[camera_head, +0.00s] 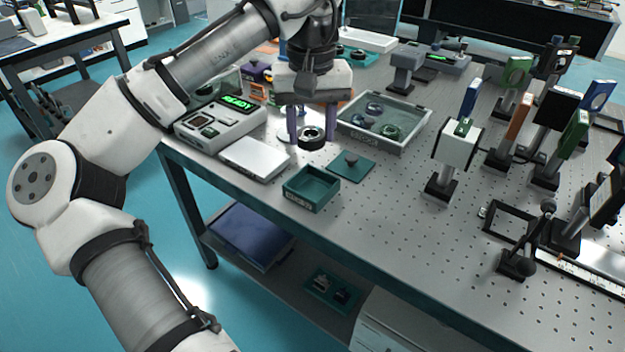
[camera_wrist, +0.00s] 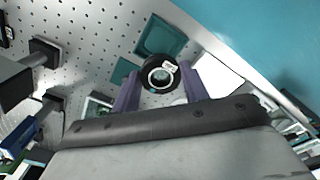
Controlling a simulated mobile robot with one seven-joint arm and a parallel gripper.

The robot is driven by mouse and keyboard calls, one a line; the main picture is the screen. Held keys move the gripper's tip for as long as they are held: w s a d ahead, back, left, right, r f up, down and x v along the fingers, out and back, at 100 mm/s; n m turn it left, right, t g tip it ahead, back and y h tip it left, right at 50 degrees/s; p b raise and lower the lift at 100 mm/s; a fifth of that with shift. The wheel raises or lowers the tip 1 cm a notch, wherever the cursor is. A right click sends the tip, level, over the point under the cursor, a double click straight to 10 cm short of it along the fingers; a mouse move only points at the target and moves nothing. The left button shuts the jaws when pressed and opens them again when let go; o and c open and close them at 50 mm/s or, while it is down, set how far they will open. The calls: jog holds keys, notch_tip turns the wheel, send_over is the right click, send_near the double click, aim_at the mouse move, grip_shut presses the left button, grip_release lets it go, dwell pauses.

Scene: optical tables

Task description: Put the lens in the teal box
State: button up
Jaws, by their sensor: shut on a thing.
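My gripper (camera_head: 312,130) is shut on a black-rimmed round lens (camera_head: 311,138), held above the table just behind the teal box. The wrist view shows the lens (camera_wrist: 159,73) between the two purple fingers (camera_wrist: 160,88), with a small white label on its rim. The open teal box (camera_head: 311,189) sits near the table's front edge and looks empty inside. The box also shows in the wrist view (camera_wrist: 160,37), beyond the lens. Its teal lid (camera_head: 351,167), with a dark knob, lies flat on the table to the right of the box.
A clear-walled tray (camera_head: 384,121) with several round lenses stands behind the lid. A white flat plate (camera_head: 254,158) and a device with a green READY display (camera_head: 220,122) are left of the box. Mounted optics, including a white cube (camera_head: 458,146), stand to the right.

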aim_at(312, 191)
notch_tip(312, 191, down, 11)
jog(key=shift+f, duration=0.1)
dwell(0.3)
jog(key=shift+f, duration=0.1)
jog(key=o, duration=0.8)
jog(key=shift+c, duration=0.2)
notch_tip(312, 191, up, 12)
jog(key=shift+r, duration=0.15)
